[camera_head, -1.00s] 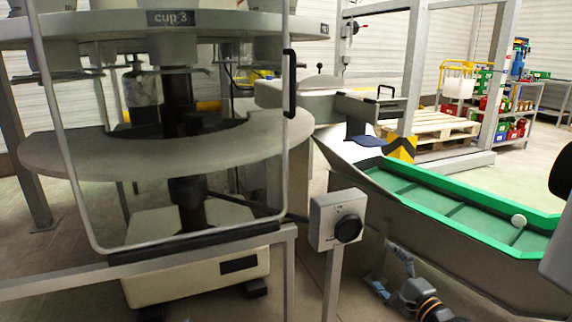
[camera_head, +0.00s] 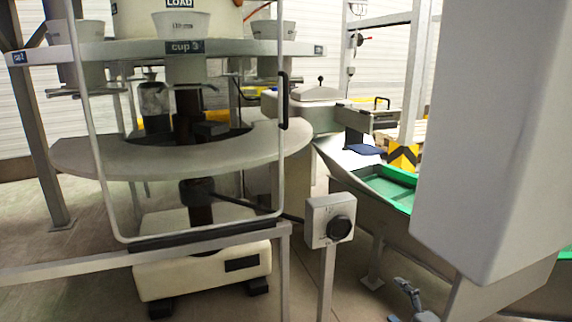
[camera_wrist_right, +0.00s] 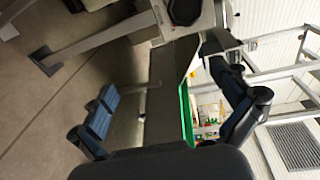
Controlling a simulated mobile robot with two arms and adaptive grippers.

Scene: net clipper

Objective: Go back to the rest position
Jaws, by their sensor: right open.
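My right gripper (camera_head: 403,301) shows at the bottom edge of the head view, only partly in frame, in front of the grey metal chute. In the right wrist view both fingers of the right gripper (camera_wrist_right: 172,115) are spread wide apart with nothing between them. Behind the gap are the chute's grey side and its green lining (camera_wrist_right: 187,112). My left gripper is in neither view.
A round machine with a clear guard frame, a "cup 3" label (camera_head: 186,47) and a grey ring shelf (camera_head: 110,163) stands left. A control box with a black knob (camera_head: 341,228) is on a post. The green-lined chute (camera_head: 398,190) is partly hidden by a pale block.

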